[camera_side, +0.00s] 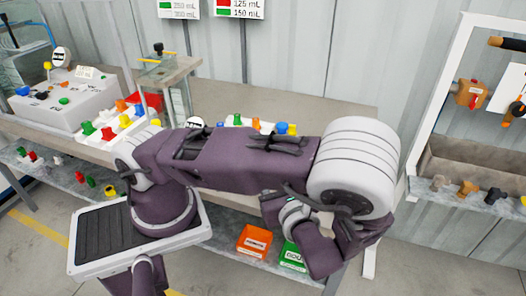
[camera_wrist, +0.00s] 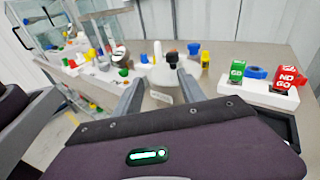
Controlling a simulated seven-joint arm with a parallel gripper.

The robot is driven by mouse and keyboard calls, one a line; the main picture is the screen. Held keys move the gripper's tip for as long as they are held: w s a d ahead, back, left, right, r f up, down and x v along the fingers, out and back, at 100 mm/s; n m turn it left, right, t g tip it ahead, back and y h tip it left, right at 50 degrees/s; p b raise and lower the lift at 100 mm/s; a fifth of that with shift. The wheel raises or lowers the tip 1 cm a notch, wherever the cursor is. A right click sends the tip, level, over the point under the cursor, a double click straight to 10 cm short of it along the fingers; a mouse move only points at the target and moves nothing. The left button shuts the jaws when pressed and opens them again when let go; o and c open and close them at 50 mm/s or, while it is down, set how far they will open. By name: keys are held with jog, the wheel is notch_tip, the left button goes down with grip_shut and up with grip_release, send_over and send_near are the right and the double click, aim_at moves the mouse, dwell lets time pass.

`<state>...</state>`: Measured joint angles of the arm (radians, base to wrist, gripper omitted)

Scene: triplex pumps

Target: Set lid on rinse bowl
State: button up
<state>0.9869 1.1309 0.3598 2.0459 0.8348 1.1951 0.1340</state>
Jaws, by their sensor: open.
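I cannot make out a rinse bowl or its lid for sure in either view. In the wrist view my gripper (camera_wrist: 160,78) is open, its two grey fingers apart and pointing over the bench. Beyond and between the fingers stands a pale, whitish vessel with a dark top (camera_wrist: 172,60); its lower part is partly hidden, and I cannot tell what it is. I see nothing held between the fingers. In the side view my arm hides the fingertips and much of the bench behind it.
A white block (camera_wrist: 262,93) carries green and red gauge pieces at right. A white rack (camera_side: 122,128) with coloured pegs and a grey control box (camera_side: 60,105) stand on the bench at left. Orange (camera_side: 254,240) and green (camera_side: 292,255) bins sit lower. Bare bench (camera_side: 220,95) lies behind my arm.

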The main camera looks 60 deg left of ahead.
jog(key=s+d+r+n+t+h, duration=0.1)
jog(key=s+d+r+n+h, duration=0.2)
jog(key=s+r+n+h, duration=0.2)
jog(key=s+d+r+n+t+h, duration=0.2)
jog(key=s+d+r+n+h, duration=0.1)
jog(key=r+n+h, duration=0.8)
notch_tip(320, 180, up, 3)
jog(key=s+n, duration=0.1)
jog(key=n, duration=0.1)
jog(key=shift+s+n, duration=0.35)
jog(key=shift+n, duration=0.05)
jog(key=shift+f, duration=0.1)
jog(key=shift+c, duration=0.5)
